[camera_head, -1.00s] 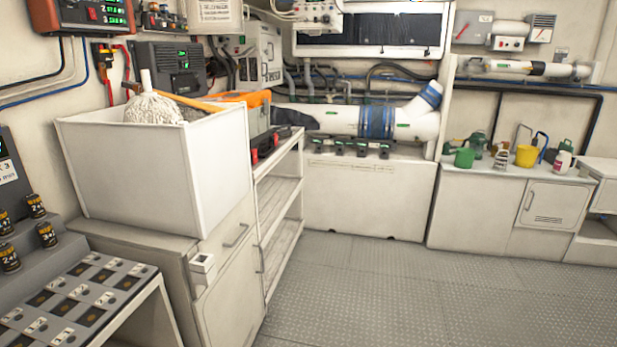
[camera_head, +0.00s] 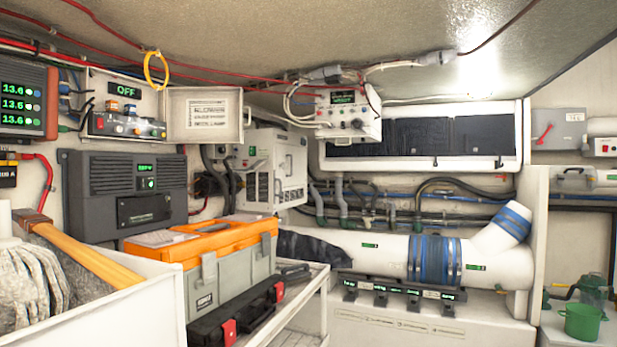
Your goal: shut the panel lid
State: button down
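The panel (camera_head: 124,105) is a shallow white box on the back wall at upper left, with an "OFF" display and a row of controls. Its pale lid (camera_head: 205,114) stands open, swung out to the right of the box, with a printed label on its face and a small catch near its right edge. The panel's inside shows uncovered. My gripper is not in view.
A white bin (camera_head: 110,316) with a mop (camera_head: 35,280) and a wooden handle fills the lower left. An orange-topped toolbox (camera_head: 220,256) stands below the lid. A yellow ring (camera_head: 155,70) hangs by the panel. A dark grey unit (camera_head: 130,195) sits beneath it.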

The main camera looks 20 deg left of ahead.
aim_at(213, 114)
jog(key=i, duration=0.95)
jog(key=i+l+u, duration=0.15)
jog(key=i, duration=0.75)
jog(key=i+u, duration=0.45)
jog(key=i, duration=0.2)
jog(key=i+l+u, duration=0.2)
jog(key=i+u, duration=0.3)
jog(key=i, duration=0.15)
